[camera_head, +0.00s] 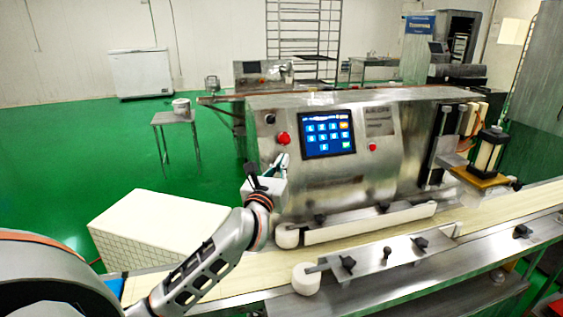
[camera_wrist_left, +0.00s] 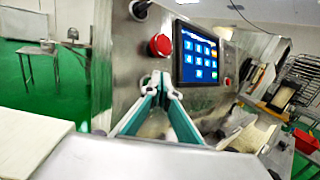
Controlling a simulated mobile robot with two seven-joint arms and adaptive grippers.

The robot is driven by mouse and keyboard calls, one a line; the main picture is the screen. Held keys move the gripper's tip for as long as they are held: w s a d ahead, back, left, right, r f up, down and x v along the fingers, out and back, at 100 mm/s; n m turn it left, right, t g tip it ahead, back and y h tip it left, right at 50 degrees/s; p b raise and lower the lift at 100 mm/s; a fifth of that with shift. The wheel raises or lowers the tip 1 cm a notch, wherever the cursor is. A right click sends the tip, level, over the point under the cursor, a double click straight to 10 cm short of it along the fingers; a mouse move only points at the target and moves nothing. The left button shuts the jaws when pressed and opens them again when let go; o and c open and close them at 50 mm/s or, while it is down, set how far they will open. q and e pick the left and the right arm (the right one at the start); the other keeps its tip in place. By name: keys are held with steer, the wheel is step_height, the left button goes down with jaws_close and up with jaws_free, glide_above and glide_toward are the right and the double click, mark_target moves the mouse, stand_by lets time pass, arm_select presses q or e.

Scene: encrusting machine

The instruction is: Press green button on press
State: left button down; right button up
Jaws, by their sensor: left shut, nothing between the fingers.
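The steel press (camera_head: 340,185) stands behind the conveyor, with a blue touchscreen (camera_head: 327,135) on its front. The screen also shows in the left wrist view (camera_wrist_left: 200,55). A small greenish tile (camera_head: 346,142) is at the screen's lower right; I make out no separate green push button. A red mushroom button (camera_head: 283,138) is left of the screen, also in the left wrist view (camera_wrist_left: 160,45). My left gripper (camera_head: 282,158) is shut and empty, just below this red button in the picture; I cannot tell whether it touches the panel. My right gripper is out of view.
A smaller red button (camera_head: 372,147) and a black knob (camera_head: 270,118) are on the panel. A conveyor (camera_head: 380,234) with white rollers runs below the press. A white block (camera_head: 160,225) lies left of my left arm. Green floor is open at the left.

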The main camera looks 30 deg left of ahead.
arm_select(q)
steer(key=shift+w+a+f, duration=0.2)
steer(key=shift+w+a, duration=0.05)
steer(key=shift+a, duration=0.05)
stand_by(0.7)
steer(key=shift+s+d+r, duration=0.1)
steer(key=shift+d, duration=0.05)
steer(key=shift+s+d+r+p, duration=0.25)
steer(key=shift+s+d+p, duration=0.15)
steer(key=shift+d, duration=0.05)
stand_by(0.4)
steer(key=s+d+r+p, duration=0.2)
steer(key=s+d+p, duration=0.1)
steer(key=shift+d+r, duration=0.1)
steer(key=shift+d, duration=0.1)
stand_by(0.3)
stand_by(0.4)
stand_by(0.4)
